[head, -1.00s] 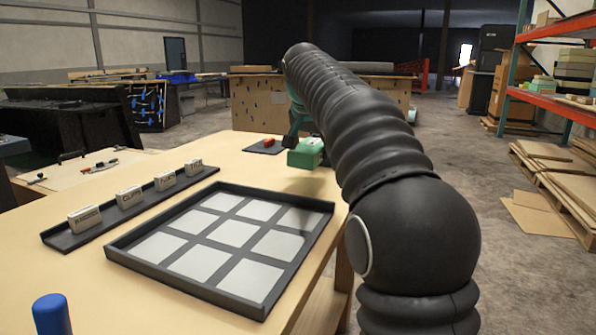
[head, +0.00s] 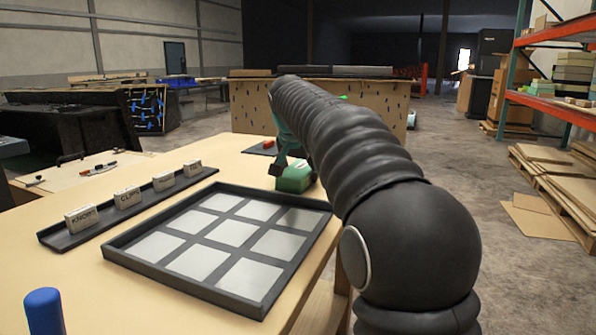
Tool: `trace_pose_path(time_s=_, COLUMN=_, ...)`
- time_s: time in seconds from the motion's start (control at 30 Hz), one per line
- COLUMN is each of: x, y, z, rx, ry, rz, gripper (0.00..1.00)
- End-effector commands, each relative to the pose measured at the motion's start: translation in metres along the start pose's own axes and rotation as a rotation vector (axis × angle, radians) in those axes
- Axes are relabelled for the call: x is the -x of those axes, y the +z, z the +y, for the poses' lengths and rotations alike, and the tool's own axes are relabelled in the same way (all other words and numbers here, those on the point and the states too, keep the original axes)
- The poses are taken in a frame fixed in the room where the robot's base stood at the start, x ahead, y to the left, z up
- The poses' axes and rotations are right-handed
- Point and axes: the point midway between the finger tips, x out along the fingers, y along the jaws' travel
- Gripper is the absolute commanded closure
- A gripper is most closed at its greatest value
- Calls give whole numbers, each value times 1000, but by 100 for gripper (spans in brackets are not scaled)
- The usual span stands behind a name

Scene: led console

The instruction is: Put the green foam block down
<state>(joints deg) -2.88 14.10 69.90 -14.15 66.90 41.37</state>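The green foam block (head: 293,178) is at the far right part of the wooden table, beyond the grid tray. It is low, at or just above the tabletop; I cannot tell for sure whether it touches. My gripper (head: 281,164) comes down on the block from above, with a dark finger against its left side. It looks shut on the block. My dark arm hides the far finger and part of the block's right side.
A black tray (head: 113,261) with several pale squares lies in front of the block. A dark rail (head: 62,236) with labelled blocks is at left. A red piece (head: 268,144) lies on a dark mat (head: 254,151) behind. A blue cylinder (head: 44,312) stands at front left.

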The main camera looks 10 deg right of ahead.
Motion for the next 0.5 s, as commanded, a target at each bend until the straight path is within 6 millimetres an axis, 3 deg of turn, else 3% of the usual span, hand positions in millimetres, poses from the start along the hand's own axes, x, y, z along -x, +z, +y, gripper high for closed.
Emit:
trace_pose_path(time_s=0.03, x=0, y=0, z=0, rx=0, ry=0, rz=0, gripper=16)
trace_pose_path(time_s=0.1, x=0, y=0, z=0, rx=0, ry=0, rz=0, gripper=4)
trace_pose_path(time_s=0.5, x=4, y=-1, z=0, rx=0, ry=-1, rz=0, gripper=4)
